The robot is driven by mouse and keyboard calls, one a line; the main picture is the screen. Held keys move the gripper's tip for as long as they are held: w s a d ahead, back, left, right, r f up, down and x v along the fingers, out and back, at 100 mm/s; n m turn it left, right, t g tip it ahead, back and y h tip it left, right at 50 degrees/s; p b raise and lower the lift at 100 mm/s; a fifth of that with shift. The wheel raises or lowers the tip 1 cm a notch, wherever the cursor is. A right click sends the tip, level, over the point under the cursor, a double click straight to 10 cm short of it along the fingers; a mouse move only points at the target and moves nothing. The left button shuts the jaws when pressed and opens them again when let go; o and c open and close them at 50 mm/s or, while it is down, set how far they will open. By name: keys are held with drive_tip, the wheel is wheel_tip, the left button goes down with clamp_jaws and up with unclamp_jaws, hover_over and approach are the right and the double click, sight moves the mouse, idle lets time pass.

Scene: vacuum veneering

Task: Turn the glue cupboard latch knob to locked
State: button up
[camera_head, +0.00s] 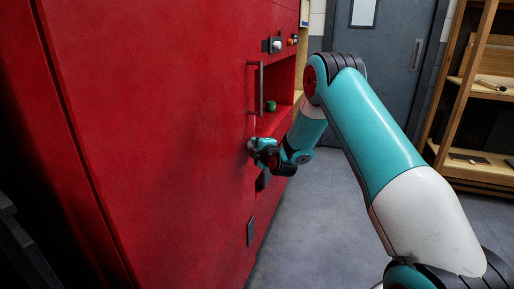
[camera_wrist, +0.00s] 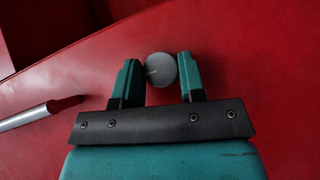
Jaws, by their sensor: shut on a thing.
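The latch knob (camera_wrist: 161,70) is a round grey knob on the red cupboard front (camera_wrist: 260,75). A short pale line marks its face, running roughly sideways in the wrist view. My gripper (camera_wrist: 159,66) is shut on the knob, with one teal finger on each side of it. In the head view my gripper (camera_head: 257,146) is at the red front (camera_head: 150,120), below the bar handle (camera_head: 261,90). There the knob is small and partly covered by the fingers. Any locked or unlocked labels cannot be made out.
The bar handle (camera_wrist: 36,115) also shows left of my gripper in the wrist view. A red recess holds a small green object (camera_head: 271,106). A switch box (camera_head: 275,45) sits higher up. Grey floor (camera_head: 325,220) is clear, with a door (camera_head: 385,50) and wooden shelves (camera_head: 470,80) beyond.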

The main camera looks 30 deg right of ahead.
drive_tip(key=m+g+y+p, duration=0.2)
drive_tip(key=g+y, duration=0.1)
drive_tip(key=m+g+y+p, duration=0.2)
drive_tip(key=m+g+y, duration=0.1)
drive_tip(key=d+r+m+g+y+p, duration=0.1)
drive_tip(key=m+g+y+p, duration=0.1)
drive_tip(key=m+g, duration=0.1)
drive_tip(key=shift+w+g+y, duration=0.4)
drive_tip(key=shift+g, duration=0.1)
idle(0.8)
idle(0.5)
drive_tip(key=o, duration=0.9)
drive_tip(key=v, duration=1.7)
drive_tip(key=shift+d+r, duration=0.1)
drive_tip(key=shift+d, duration=0.2)
